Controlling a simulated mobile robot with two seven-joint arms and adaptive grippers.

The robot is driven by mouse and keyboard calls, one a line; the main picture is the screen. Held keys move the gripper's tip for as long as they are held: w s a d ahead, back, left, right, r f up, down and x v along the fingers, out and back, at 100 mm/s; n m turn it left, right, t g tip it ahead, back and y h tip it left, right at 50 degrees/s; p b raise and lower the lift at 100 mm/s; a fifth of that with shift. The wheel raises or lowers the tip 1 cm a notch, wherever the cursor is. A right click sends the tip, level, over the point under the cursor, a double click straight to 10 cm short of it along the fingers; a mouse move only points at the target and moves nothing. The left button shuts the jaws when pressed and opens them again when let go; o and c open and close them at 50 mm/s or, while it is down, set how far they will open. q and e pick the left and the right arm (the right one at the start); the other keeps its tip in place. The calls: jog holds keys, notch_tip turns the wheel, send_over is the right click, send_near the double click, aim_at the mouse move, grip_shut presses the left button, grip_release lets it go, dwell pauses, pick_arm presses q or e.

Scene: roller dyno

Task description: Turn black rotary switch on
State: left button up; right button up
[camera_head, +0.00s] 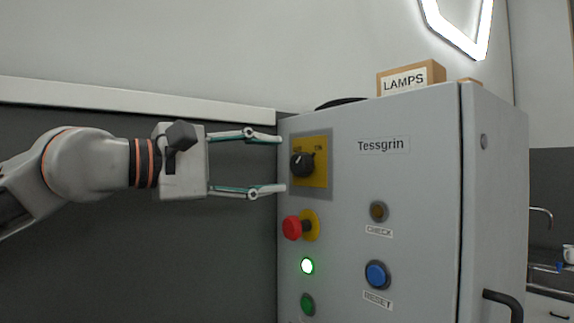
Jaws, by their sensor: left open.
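The black rotary switch (302,164) sits on a yellow plate (321,164) at the upper left of the grey cabinet's front. Labels stand above it, with "ON" readable at the right. Its white mark appears to point up and to the left, toward the left label. My left gripper (282,164) comes in from the left at the switch's height. Its two fingers are wide apart, one above and one below the knob's level, with nothing between them. The fingertips end near the cabinet's left edge, just left of the knob; I cannot tell the gap in depth. My right gripper does not show.
Below the switch on the cabinet (420,200) are a red mushroom button (292,228), a lit light (307,266) and a green button (307,303). A blue button (376,274) and an amber lamp (378,211) are to the right. A "LAMPS" box (408,79) lies on top.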

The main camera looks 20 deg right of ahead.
pick_arm(q)
jog(key=v, duration=0.6)
jog(key=shift+a, duration=0.25)
jog(key=shift+s, duration=0.1)
